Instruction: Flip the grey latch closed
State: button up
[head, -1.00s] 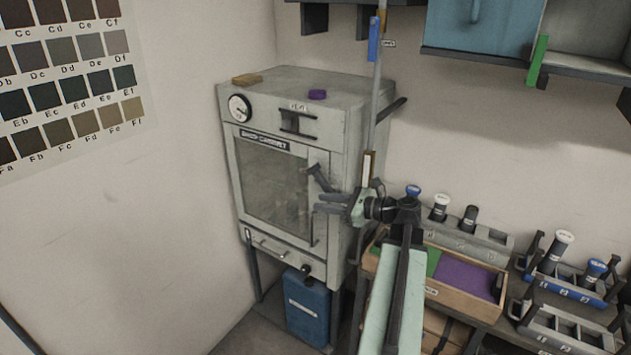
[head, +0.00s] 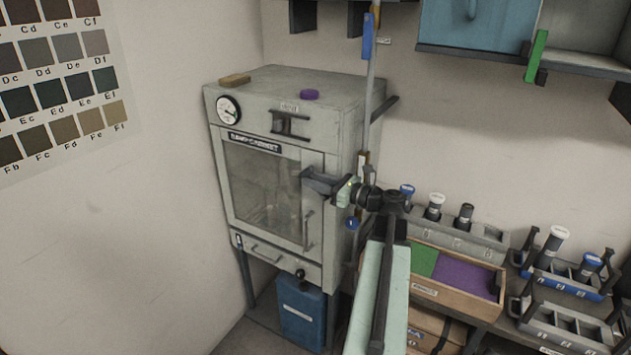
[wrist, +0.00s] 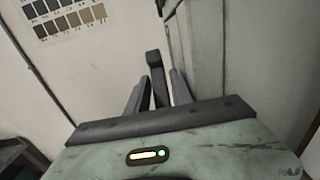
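The grey latch (wrist: 154,62) shows in the wrist view as a dark arm with a blocky end. It lies between the two fingers of my gripper (wrist: 160,88), with its end reaching past the fingertips. The fingers look apart, with narrow gaps beside the latch; firm contact cannot be made out. In the head view my gripper (head: 312,178) is at the right edge of the cabinet (head: 225,180) door, above the vertical door handle (head: 308,230). There the fingers overlap the latch and largely hide it.
A purple disc (head: 310,94) and a tan block (head: 235,80) lie on the cabinet top. A blue bin (head: 302,312) stands below. A wooden tray (head: 450,295) and several caddies stand right of my arm. A wall is close on the left.

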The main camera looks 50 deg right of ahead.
jog(key=shift+w, duration=0.1)
grip_shut()
dwell(1.4)
